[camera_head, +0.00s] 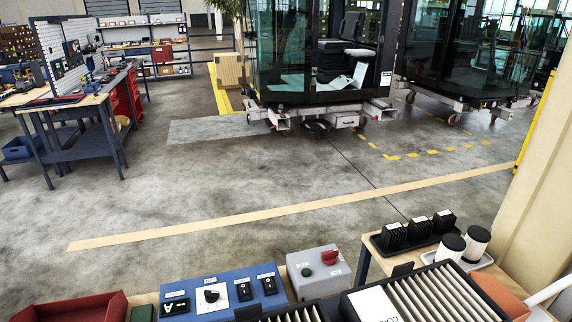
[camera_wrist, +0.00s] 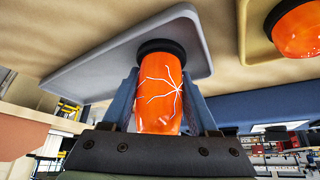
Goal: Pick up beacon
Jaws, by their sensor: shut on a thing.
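An orange beacon (camera_wrist: 158,100) with a black base and white crack-like lines on its side stands out in the wrist view. My gripper (camera_wrist: 160,88) is shut on it, with one blue-grey finger on each side. The black base is right by a grey tray (camera_wrist: 85,82); I cannot tell whether they touch. A second orange beacon (camera_wrist: 300,28) is at the upper right, at a beige tray (camera_wrist: 256,52), and its lens shows no cracks. The head view does not show my gripper or the held beacon.
In the head view, a blue switch panel (camera_head: 230,297) and a grey box with a red knob (camera_head: 318,272) are at the front. A red bin (camera_head: 75,308) is to their left. A black rack (camera_head: 412,243) and white cylinders (camera_head: 474,242) are at the right. Open floor lies beyond.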

